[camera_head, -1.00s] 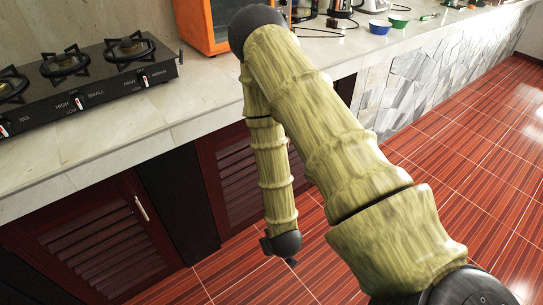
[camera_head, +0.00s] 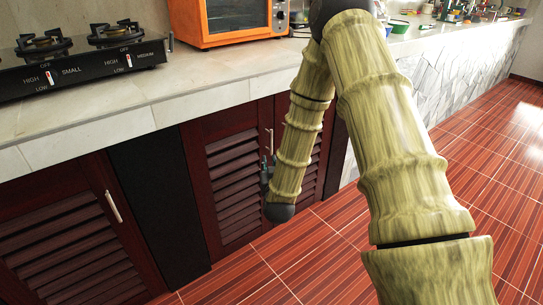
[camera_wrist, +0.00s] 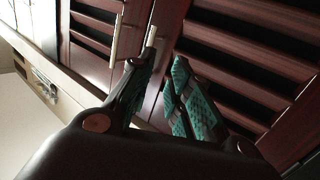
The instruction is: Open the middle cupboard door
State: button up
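The middle cupboard door (camera_head: 228,178) is dark red-brown with slats and looks closed. Its upright metal handle (camera_head: 269,141) is near its right edge. My gripper (camera_head: 267,168) is low in front of this door's right side, just below the handle in the head view. In the wrist view, my gripper (camera_wrist: 155,66) has its two teal-padded fingers apart, with nothing seen held. Two metal handles show there, a left one (camera_wrist: 116,42) and a right one (camera_wrist: 151,37). The right one lies near the gap between the fingertips; contact cannot be told.
A left cupboard door (camera_head: 70,235) with its own handle (camera_head: 113,206) is closed. A dark panel (camera_head: 160,205) separates it from the middle door. The stone counter (camera_head: 190,88) overhangs the doors and carries a stove (camera_head: 80,65) and an orange oven (camera_head: 200,30). Tiled floor (camera_head: 310,255) is clear.

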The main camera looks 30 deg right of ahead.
aim_at(271, 151)
jog(key=shift+m+t+h, duration=0.3)
jog(key=shift+t+h, duration=0.1)
jog(key=shift+h, duration=0.3)
jog(key=b+x, duration=0.1)
jog(key=x, duration=0.3)
jog(key=b+x, duration=0.1)
jog(key=x, duration=0.3)
jog(key=d+r+b+x, duration=0.1)
jog(key=b+x, duration=0.1)
jog(key=x, duration=0.2)
jog(key=shift+d+r, duration=0.1)
jog(key=shift+d, duration=0.2)
jog(key=shift+s, duration=0.1)
grip_shut()
